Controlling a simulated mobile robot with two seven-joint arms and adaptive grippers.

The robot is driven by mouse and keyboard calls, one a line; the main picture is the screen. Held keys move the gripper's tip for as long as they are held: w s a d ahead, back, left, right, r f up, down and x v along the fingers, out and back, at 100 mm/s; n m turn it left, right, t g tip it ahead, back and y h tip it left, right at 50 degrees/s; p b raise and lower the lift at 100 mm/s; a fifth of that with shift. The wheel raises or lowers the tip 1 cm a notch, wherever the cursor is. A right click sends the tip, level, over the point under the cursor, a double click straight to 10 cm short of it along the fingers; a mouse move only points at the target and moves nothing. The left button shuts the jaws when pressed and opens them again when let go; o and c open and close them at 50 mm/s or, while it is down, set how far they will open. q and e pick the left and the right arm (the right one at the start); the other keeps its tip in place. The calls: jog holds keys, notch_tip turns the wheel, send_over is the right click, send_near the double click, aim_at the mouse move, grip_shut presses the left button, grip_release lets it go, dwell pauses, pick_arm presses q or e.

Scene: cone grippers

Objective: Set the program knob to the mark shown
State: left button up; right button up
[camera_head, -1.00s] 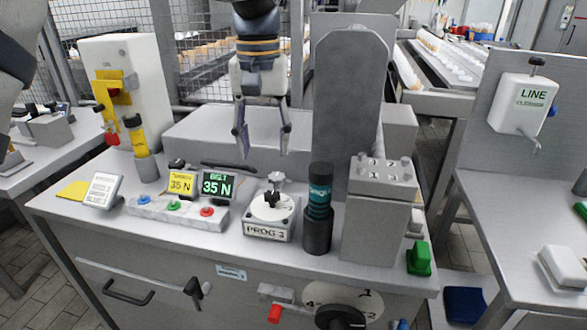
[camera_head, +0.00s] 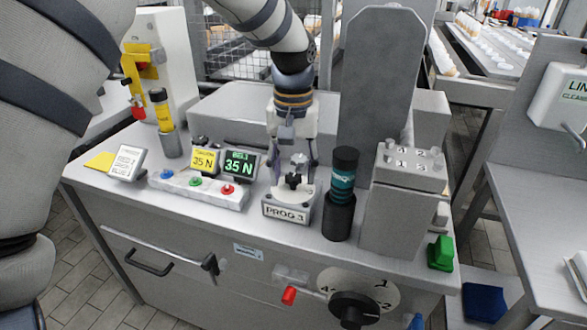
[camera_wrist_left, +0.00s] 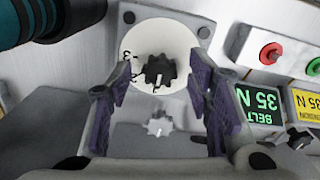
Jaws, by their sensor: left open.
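The program unit is a small grey box whose front plate (camera_head: 286,211) reads PROG with what looks like a 3. On its top, a black lobed knob (camera_head: 294,181) sits on a white round dial (camera_head: 308,192). The left wrist view shows this black knob (camera_wrist_left: 158,73) on the white dial (camera_wrist_left: 185,42), with small dark marks partly hidden beside it. My left gripper (camera_head: 295,168) is open and empty, just behind and above the knob. In the wrist view its purple-padded fingers (camera_wrist_left: 163,95) stand wide apart, the knob in line with the gap. My right gripper is out of view.
A dark cylinder with a teal band (camera_head: 342,178) stands close right of the unit. A button strip (camera_head: 196,189) and the BELT 35 N display (camera_head: 240,167) are to the left. A silver lobed knob (camera_head: 299,160) is just behind. A larger numbered dial (camera_head: 385,297) is on the cabinet front.

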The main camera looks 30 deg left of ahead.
pick_arm(q)
grip_shut()
jog(key=shift+r, duration=0.1)
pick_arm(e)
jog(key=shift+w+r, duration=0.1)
pick_arm(q)
jog(key=m+p, duration=0.1)
jog(key=m, duration=0.1)
jog(key=shift+r+m, duration=0.1)
jog(key=shift+m, duration=0.3)
jog(key=m, duration=0.2)
jog(key=shift+m, duration=0.4)
jog(key=m, duration=1.2)
jog(key=shift+f, duration=0.2)
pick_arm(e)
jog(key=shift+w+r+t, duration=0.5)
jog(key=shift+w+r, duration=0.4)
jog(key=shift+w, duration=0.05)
pick_arm(q)
jog(key=shift+m, duration=0.3)
